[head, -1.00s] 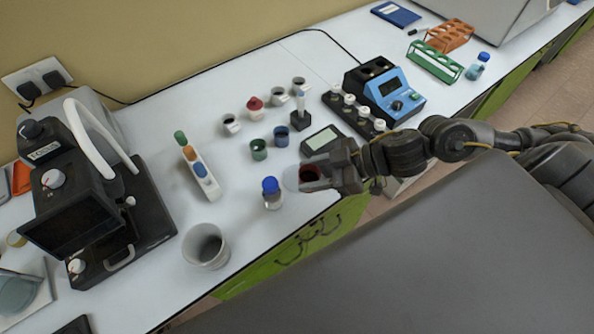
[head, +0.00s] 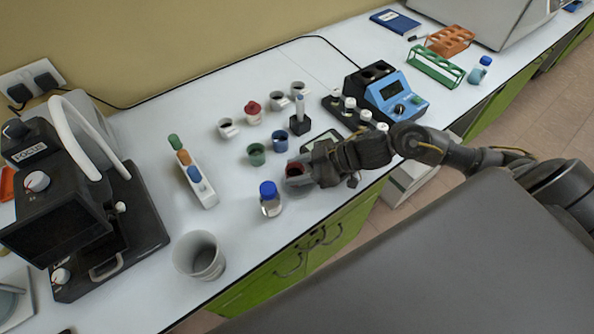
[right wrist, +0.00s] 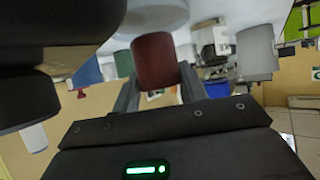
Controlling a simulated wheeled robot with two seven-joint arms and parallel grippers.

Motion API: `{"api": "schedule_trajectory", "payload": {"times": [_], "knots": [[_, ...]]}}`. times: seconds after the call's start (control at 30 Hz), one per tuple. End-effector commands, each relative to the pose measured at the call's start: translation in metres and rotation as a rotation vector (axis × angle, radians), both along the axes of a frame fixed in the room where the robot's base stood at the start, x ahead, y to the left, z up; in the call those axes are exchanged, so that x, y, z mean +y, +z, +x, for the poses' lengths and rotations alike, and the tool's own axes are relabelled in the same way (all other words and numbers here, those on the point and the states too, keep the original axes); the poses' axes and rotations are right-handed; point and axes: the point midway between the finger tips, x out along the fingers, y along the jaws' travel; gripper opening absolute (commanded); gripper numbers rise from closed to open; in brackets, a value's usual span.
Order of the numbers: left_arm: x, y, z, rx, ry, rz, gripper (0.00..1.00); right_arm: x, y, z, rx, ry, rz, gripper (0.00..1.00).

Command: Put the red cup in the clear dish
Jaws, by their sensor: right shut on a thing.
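The red cup (head: 293,171) is between the fingers of my right gripper (head: 296,173), which is shut on it near the bench's front edge. In the right wrist view the red cup (right wrist: 155,61) sits between the two fingertips (right wrist: 158,90). A pale round shape, seemingly the clear dish (right wrist: 153,14), shows right at the cup's end there. I cannot tell whether the cup touches it or is held just above it. In the head view the dish is hidden by the gripper and cup. My left gripper is not in view.
A blue-capped bottle (head: 270,198) stands just left of the right gripper. A green cup (head: 257,154) and a blue cup (head: 280,141) stand behind it. A grey beaker (head: 201,256) stands at the front left. Bare bench lies between the beaker and the bottle.

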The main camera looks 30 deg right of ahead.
Motion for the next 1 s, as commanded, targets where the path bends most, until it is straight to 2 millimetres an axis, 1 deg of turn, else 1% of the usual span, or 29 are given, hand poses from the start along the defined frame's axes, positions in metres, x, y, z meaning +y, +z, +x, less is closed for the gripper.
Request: {"api": "schedule_trajectory", "payload": {"times": [0.03,0.13,0.37,0.5,0.53,0.67,0.7,1.0], "knots": [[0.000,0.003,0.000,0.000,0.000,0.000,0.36,0.000,-0.005,0.000,0.003,-0.003,0.002,0.20],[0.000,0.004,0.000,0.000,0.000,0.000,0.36,0.000,-0.011,0.000,-0.001,-0.001,0.001,0.20],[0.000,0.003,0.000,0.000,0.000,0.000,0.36,0.000,-0.012,0.000,-0.002,0.000,0.000,0.20],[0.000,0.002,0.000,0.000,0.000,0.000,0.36,0.000,-0.016,0.000,-0.002,0.000,0.000,0.20],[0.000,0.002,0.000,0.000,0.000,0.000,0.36,0.000,-0.015,0.000,-0.002,0.000,0.000,0.45],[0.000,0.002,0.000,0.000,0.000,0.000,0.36,0.000,-0.015,0.000,-0.002,0.000,-0.001,0.62],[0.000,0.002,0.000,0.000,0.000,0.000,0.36,0.000,-0.015,0.000,-0.002,0.000,-0.001,0.65],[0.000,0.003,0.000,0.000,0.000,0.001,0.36,0.000,-0.012,0.000,-0.002,0.000,0.000,0.65]]}}
